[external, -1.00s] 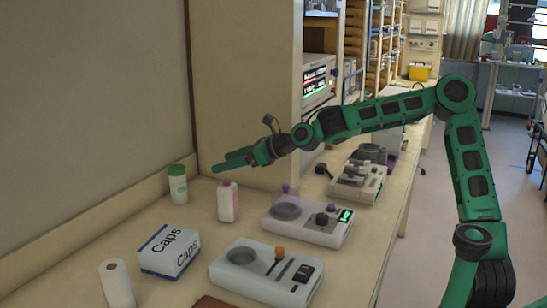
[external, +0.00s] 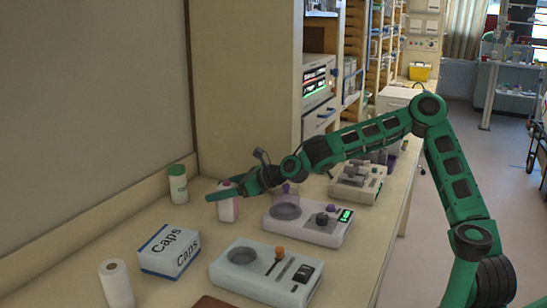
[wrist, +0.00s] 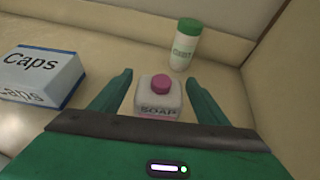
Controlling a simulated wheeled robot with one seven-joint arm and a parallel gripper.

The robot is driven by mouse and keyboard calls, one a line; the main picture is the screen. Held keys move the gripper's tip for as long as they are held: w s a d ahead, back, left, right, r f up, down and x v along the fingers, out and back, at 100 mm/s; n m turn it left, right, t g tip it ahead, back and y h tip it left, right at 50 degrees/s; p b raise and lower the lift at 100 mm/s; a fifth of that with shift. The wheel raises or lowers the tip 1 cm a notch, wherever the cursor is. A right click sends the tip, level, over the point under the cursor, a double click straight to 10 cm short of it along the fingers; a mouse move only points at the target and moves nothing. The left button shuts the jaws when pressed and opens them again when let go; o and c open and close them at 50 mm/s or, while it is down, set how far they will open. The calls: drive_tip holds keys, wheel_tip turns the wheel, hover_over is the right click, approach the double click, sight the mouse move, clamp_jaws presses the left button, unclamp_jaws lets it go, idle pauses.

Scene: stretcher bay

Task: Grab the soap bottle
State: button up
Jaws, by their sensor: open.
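The soap bottle is white with a pink cap and stands upright on the counter. In the wrist view the soap bottle (wrist: 158,97) is between the two fingers of my gripper (wrist: 158,88), with a visible gap on each side. The lower part of its body is hidden by my gripper's palm. In the external view my green gripper (external: 222,191) is at the height of the bottle's upper part and partly covers the soap bottle (external: 228,210). My gripper is open and empty.
A green-capped white container (external: 178,184) stands behind the soap bottle. A Caps box (external: 168,250) and a paper roll (external: 116,284) are nearer the front. Grey devices with knobs (external: 308,222) sit to the right. A cabinet side wall (external: 245,90) rises behind.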

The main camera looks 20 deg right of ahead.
drive_tip(key=shift+x, duration=0.95)
drive_tip(key=shift+d, duration=0.1)
drive_tip(key=c, duration=1.4)
drive_tip(key=shift+o, duration=0.2)
drive_tip(key=shift+r, duration=0.1)
